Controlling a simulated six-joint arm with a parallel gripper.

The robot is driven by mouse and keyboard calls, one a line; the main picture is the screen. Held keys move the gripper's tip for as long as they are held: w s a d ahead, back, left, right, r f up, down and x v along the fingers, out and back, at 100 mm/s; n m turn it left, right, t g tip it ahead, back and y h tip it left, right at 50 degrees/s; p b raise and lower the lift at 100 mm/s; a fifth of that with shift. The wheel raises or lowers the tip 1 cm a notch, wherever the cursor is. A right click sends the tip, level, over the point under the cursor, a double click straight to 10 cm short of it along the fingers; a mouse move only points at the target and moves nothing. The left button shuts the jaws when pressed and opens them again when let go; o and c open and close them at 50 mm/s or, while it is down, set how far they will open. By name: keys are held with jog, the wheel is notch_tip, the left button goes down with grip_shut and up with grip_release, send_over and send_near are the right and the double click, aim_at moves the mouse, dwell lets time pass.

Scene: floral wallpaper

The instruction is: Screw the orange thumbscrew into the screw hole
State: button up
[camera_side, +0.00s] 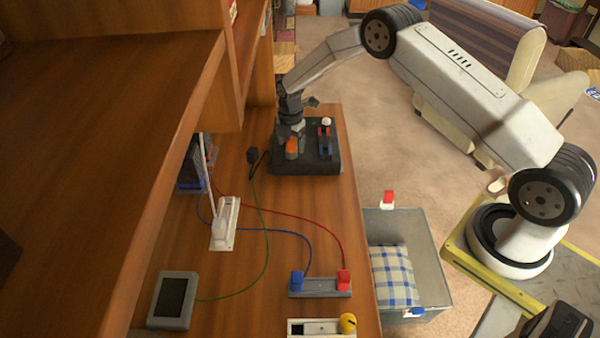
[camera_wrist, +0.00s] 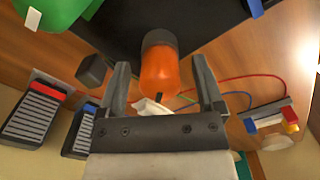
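The orange thumbscrew (camera_side: 291,150) is at the left part of the black box (camera_side: 322,167) in the side view. In the wrist view the thumbscrew (camera_wrist: 160,75) has an orange body and a dark end and lies between my fingers. My gripper (camera_wrist: 161,62) is open, with a visible gap between each finger and the thumbscrew. In the side view my gripper (camera_side: 291,134) is right at the thumbscrew, and its fingers are hard to make out. The screw hole cannot be made out in either view. The black box (camera_wrist: 110,30) fills the upper wrist view.
A lever with a white knob (camera_side: 326,122) stands on the box, right of my gripper. Red, blue and green cables cross the wooden desk (camera_side: 195,262) in front. A shelf wall is at left. A grey bin (camera_side: 437,262) stands beyond the desk's right edge.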

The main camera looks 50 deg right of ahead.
aim_at(291, 138)
jog(key=shift+r, duration=0.15)
jog(key=shift+r, duration=3.75)
jog(key=shift+s+a+r+m, duration=0.1)
jog(key=shift+s+r+m, duration=0.15)
jog(key=shift+r+m, duration=0.05)
jog(key=s+a+r+m+t, duration=0.1)
jog(key=s+r+m, duration=0.2)
jog(key=s+m, duration=0.3)
jog(key=s+a+r+m, duration=0.2)
jog(key=s+m, duration=0.5)
jog(key=s, duration=0.5)
jog(key=s+a+r+m+t, duration=0.1)
jog(key=s+a+r+m, duration=0.1)
jog(key=s+m, duration=0.4)
jog(key=shift+s+a+r+m+t, duration=0.3)
jog(key=shift+s+r, duration=0.55)
jog(key=shift+s, duration=0.95)
